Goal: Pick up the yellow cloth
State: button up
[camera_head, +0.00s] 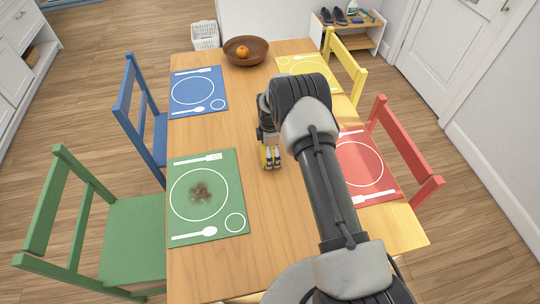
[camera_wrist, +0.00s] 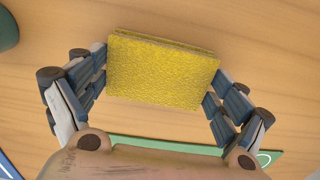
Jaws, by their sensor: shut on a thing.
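The yellow cloth (camera_wrist: 162,72) is a thick folded pad with a rough surface. In the wrist view it sits between the fingers of my gripper (camera_wrist: 160,85), which press on its left and right ends. In the head view my gripper (camera_head: 270,160) points down over the middle of the wooden table, and only a bit of yellow shows at its fingers. I cannot tell whether the cloth touches the table.
The green placemat (camera_head: 184,212) has a dark brown stain. Blue (camera_head: 190,110), yellow (camera_head: 297,66) and red (camera_head: 385,184) placemats lie around the table (camera_head: 215,270). A brown bowl (camera_head: 232,57) with an orange fruit stands at the far end. Coloured chairs flank both sides.

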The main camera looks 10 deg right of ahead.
notch_tip(320, 180, up, 20)
jog(key=p, duration=0.4)
